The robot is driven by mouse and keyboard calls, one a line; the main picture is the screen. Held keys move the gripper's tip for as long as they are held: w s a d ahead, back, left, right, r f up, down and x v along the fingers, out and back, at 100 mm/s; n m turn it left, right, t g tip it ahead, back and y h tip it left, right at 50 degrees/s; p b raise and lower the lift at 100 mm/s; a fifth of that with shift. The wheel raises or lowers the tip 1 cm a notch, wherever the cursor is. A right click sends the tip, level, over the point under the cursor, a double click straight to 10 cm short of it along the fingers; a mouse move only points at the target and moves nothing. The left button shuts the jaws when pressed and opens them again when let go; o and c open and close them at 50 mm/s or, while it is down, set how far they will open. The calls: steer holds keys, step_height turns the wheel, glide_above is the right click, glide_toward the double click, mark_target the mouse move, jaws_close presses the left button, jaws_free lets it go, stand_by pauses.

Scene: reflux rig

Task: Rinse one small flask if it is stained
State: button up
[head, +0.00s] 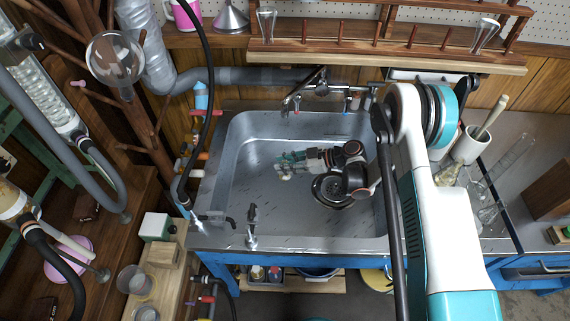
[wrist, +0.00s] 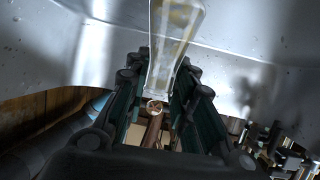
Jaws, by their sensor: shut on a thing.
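My gripper (head: 284,165) is inside the steel sink (head: 238,165), over its left-middle part. In the wrist view my gripper (wrist: 160,84) is shut on a clear glass flask (wrist: 175,42), with the neck between the fingers. The flask's wider part points away from the fingers and runs out of the top of the picture. Its glass shows a yellow-brown tint; I cannot tell surely whether this is a stain or a reflection. In the head view the flask is hard to make out at the fingertips. The tap (head: 321,88) is at the sink's back edge; I see no clear water stream.
The drain (head: 328,192) lies below my wrist. A wooden shelf (head: 400,58) with pegs and upturned glassware is behind the sink. Glassware (head: 487,212) lies on the right counter beside a white mortar (head: 470,147). A black hose (head: 208,90) hangs left of the sink.

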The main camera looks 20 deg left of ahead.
steer(key=shift+f, duration=0.35)
steer(key=o, duration=1)
steer(key=shift+f, duration=0.15)
